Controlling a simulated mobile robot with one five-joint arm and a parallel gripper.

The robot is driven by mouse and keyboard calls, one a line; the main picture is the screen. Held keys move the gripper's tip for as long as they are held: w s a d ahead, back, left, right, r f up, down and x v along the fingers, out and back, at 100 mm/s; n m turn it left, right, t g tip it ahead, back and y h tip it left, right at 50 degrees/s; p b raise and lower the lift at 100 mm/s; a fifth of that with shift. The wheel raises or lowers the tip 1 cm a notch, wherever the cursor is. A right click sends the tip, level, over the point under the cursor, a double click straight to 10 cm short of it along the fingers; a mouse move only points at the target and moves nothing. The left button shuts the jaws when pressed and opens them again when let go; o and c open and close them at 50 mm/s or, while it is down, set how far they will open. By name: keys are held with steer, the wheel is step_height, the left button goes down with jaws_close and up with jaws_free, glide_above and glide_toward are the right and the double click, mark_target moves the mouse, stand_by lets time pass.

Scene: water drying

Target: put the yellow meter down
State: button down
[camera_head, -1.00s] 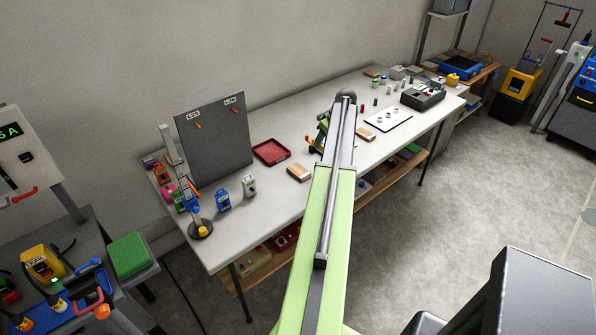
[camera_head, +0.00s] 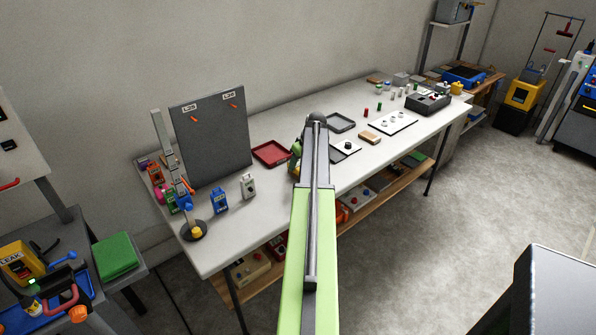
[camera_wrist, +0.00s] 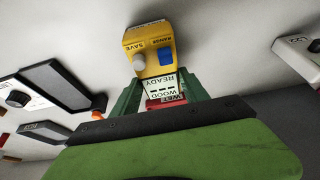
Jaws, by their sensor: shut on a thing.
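The yellow meter (camera_wrist: 152,48) shows upside down in the wrist view, with a blue button, a grey knob and a pale READY label. My gripper (camera_wrist: 160,97) has its green fingers on both sides of the meter's lower part and is shut on it. The white tabletop lies behind the meter; I cannot tell whether the two touch. In the head view my arm reaches over the long white table (camera_head: 225,250) and hides most of the gripper and the meter; a bit of green (camera_head: 296,152) shows left of the arm.
A red tray (camera_head: 272,153) and a grey panel (camera_head: 210,130) stand left of the arm. A blue device (camera_head: 219,202) and a pale device (camera_head: 247,186) stand nearer. A dark-rimmed tray (camera_head: 341,122) and a wooden block (camera_head: 370,137) lie to the right. The table's front left is bare.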

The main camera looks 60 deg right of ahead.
steer(key=shift+r, duration=0.1)
steer(key=c, duration=0.6)
jaws_free()
steer(key=shift+r+p, duration=0.3)
steer(key=shift+p, duration=0.15)
steer(key=p+v, duration=1)
steer(key=v, duration=0.1)
steer(key=shift+s+r+p, duration=0.15)
steer(key=shift+s+p, duration=0.05)
steer(key=shift+p, duration=0.1)
